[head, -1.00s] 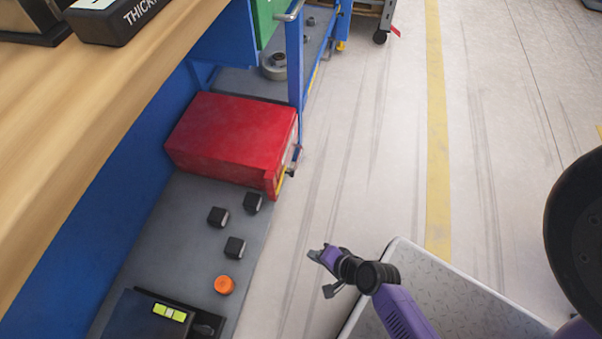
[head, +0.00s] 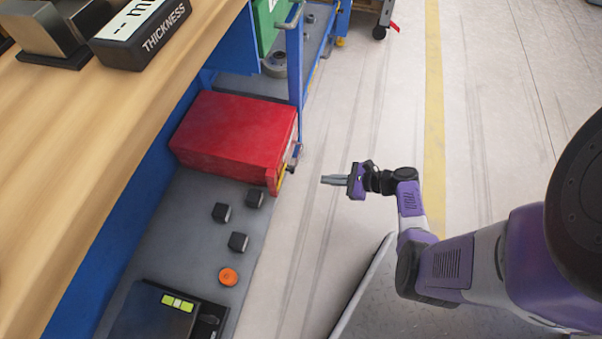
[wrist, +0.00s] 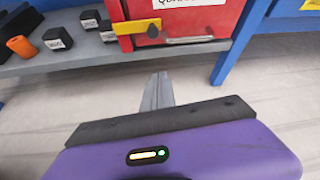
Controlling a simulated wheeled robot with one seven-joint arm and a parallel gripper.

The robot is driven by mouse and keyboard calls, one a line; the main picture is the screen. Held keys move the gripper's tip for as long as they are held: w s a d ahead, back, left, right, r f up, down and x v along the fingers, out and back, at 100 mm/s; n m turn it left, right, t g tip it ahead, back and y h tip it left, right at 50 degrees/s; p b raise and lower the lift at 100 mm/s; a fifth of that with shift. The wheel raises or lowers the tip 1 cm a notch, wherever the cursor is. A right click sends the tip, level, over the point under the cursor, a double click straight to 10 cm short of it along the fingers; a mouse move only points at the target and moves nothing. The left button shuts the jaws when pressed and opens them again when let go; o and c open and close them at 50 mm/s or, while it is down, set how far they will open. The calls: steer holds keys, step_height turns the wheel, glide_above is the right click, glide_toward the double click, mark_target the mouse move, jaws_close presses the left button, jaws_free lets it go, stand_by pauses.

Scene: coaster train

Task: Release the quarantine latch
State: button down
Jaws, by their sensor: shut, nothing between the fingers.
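The red quarantine box (head: 235,135) sits on the grey lower shelf under the workbench. In the wrist view its red front (wrist: 215,20) carries a partly cut-off white label, a yellow latch bar (wrist: 137,26) with a dark knob (wrist: 153,32), and a metal handle (wrist: 190,40) to the right. The latch bar lies roughly level. In the head view only a sliver of the yellow latch (head: 281,177) shows at the box's front edge. My gripper (head: 325,179) is shut and empty, in front of the box and apart from it. Its fingers (wrist: 158,92) point toward the box front.
Several small black blocks (head: 238,242), an orange round piece (head: 228,277) and a black device (head: 155,312) lie on the shelf. A blue post (head: 295,70) stands beside the box. The wooden bench top (head: 70,130) overhangs at left. The floor before the box is clear.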

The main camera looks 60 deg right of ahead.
steer(key=f+b+x, duration=0.1)
steer(key=b+x, duration=0.4)
steer(key=x, duration=0.4)
steer(key=shift+w+a+r, duration=0.2)
steer(key=shift+r, duration=0.55)
steer(key=shift+w+a+r, duration=0.15)
steer(key=shift+w+r, duration=0.05)
steer(key=shift+r, duration=0.5)
steer(key=shift+w+a+r, duration=0.2)
steer(key=shift+r, duration=0.55)
